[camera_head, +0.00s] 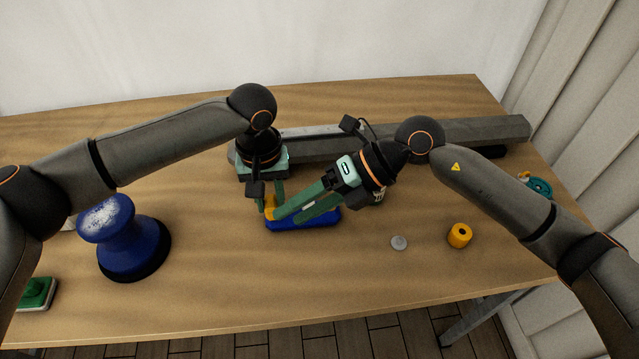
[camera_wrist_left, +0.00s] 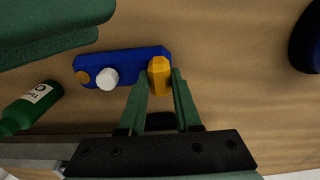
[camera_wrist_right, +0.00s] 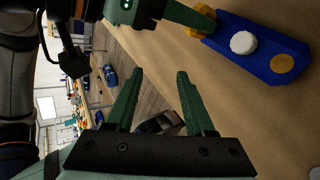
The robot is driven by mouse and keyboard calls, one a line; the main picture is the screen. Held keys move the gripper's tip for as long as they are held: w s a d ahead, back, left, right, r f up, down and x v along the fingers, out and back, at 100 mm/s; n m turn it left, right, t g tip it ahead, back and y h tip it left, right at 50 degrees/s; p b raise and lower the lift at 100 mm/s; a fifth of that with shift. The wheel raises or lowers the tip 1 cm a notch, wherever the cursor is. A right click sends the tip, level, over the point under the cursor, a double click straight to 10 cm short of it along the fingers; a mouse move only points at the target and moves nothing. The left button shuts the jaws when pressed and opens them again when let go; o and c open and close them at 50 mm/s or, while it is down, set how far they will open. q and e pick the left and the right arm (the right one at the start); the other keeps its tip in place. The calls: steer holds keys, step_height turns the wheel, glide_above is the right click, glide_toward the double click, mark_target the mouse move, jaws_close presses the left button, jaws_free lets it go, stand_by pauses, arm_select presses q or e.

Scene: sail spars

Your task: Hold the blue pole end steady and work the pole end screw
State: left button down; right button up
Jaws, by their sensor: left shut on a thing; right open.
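The blue pole end (camera_head: 335,218) lies flat on the table. In the left wrist view the blue pole end (camera_wrist_left: 125,60) carries a white round screw or knob (camera_wrist_left: 107,78), a yellow disc (camera_wrist_left: 82,77) and a yellow block (camera_wrist_left: 160,75). I cannot tell which part is the pole end screw. My left gripper (camera_head: 270,203) is shut on the yellow block at the left end. My right gripper (camera_head: 288,217) is open and empty, slanting over the pole end and hiding part of it. In the right wrist view the pole end (camera_wrist_right: 262,48) lies beyond its fingers.
A long grey spar (camera_head: 470,130) lies behind. A green bottle (camera_wrist_left: 30,108) is close to the pole end. A grey disc (camera_head: 399,243) and yellow cylinder (camera_head: 459,236) are right. The front middle is clear.

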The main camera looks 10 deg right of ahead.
steer(key=w+d+n+t+h, duration=0.1)
steer(key=h, duration=0.1)
steer(key=w+d+n+t+h, duration=0.1)
steer(key=w+n+h, duration=0.1)
steer(key=w+d+f+n+h, duration=0.1)
steer(key=n+h, duration=0.1)
steer(key=h, duration=0.1)
steer(key=shift+w+f+t, duration=0.1)
steer(key=shift+w+t, duration=0.05)
steer(key=shift+t, duration=0.25)
steer(key=shift+w+d+n+t+h, duration=0.3)
steer(key=shift+w+d+n+h, duration=0.1)
steer(key=shift+h, duration=0.1)
steer(key=x, duration=0.5)
steer(key=shift+c, duration=0.7)
steer(key=shift+r, duration=0.2)
jaws_close()
